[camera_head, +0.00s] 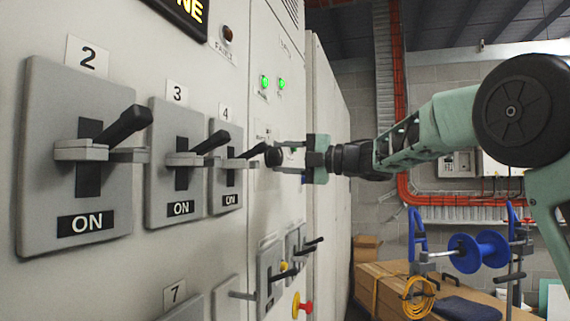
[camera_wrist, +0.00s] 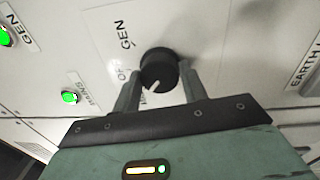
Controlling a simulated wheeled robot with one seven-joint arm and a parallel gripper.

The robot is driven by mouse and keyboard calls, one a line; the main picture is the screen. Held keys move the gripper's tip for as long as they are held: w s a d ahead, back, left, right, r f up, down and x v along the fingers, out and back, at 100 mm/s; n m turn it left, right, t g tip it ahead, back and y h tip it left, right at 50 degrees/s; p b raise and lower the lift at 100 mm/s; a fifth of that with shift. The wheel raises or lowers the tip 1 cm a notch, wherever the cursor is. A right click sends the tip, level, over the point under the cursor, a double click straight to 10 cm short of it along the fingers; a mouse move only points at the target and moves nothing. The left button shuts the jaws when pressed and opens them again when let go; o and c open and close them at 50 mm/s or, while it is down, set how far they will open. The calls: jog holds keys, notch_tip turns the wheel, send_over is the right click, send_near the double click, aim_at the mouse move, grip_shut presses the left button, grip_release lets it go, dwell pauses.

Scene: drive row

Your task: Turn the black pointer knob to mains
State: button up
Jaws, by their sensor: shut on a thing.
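The black pointer knob (camera_wrist: 158,70) sits on the pale panel, between the two fingers of my gripper (camera_wrist: 160,86) in the wrist view. A finger is on each side of it, and the gripper is shut on it. The white line on the knob's face points to the lower left of the picture, towards a label mostly hidden by the left finger. The labels GEN and OFF show to the left of the knob. In the head view my gripper (camera_head: 291,157) reaches in from the right to the knob (camera_head: 273,157), just past switch 4.
Large lever switches 2 (camera_head: 88,201), 3 (camera_head: 180,189) and 4 (camera_head: 226,179) stand out from the panel at left, all showing ON. More levers and a red and yellow button (camera_head: 302,306) are below. Green lamps are lit above. A blue reel (camera_head: 478,252) stands at right.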

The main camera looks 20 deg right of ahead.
dwell(0.4)
jog(key=o, duration=1)
jog(key=shift+c, duration=0.2)
jog(key=b+v, duration=0.2)
jog(key=v, duration=1.5)
jog(key=shift+s+d, duration=0.15)
jog(key=shift+s, duration=0.05)
